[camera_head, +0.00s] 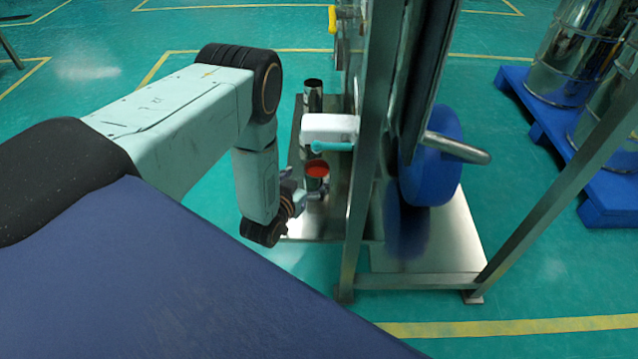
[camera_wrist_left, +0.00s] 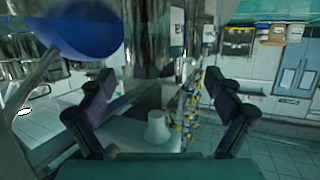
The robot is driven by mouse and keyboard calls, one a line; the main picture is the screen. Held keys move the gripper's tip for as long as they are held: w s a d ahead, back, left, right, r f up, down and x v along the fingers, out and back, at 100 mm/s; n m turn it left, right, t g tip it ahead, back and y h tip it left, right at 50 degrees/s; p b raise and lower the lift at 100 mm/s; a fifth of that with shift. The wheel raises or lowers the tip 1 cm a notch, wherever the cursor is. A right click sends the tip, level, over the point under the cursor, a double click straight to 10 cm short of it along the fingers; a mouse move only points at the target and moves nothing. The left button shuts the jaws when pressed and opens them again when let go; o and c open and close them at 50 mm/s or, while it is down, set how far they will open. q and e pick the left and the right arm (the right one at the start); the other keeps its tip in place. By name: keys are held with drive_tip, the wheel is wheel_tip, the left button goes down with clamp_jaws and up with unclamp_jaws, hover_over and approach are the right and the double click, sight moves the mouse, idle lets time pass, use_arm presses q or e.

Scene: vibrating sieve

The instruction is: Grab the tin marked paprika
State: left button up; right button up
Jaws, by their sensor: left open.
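A metal tin with a red open top (camera_head: 317,170) stands on a steel shelf (camera_head: 310,228) beside the frame. No marking can be read on it. My left gripper (camera_head: 303,190) is low at the near left side of this tin, with its fingers close to it. In the left wrist view the fingers of my left gripper (camera_wrist_left: 163,88) are spread apart. Shiny metal shows beyond and between them, and I cannot tell if it is the tin. A second metal tin with a dark top (camera_head: 312,90) stands farther back. My right gripper is out of view.
A white block with a teal handle (camera_head: 330,128) sits just behind the red-topped tin. A steel frame post (camera_head: 368,150) rises close to the right. A blue wheel-like part (camera_head: 430,160) and drums on blue pallets (camera_head: 590,200) are farther right.

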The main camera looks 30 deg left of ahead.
sight(322, 165)
use_arm(q)
drive_tip(key=x, duration=0.1)
drive_tip(key=b+x, duration=0.2)
drive_tip(key=x, duration=0.1)
drive_tip(key=shift+w+d, duration=0.1)
drive_tip(key=shift+d, duration=0.2)
drive_tip(key=shift+w+b, duration=0.35)
drive_tip(key=shift+w, duration=0.05)
drive_tip(key=shift+c, duration=0.4)
drive_tip(key=c, duration=1.3)
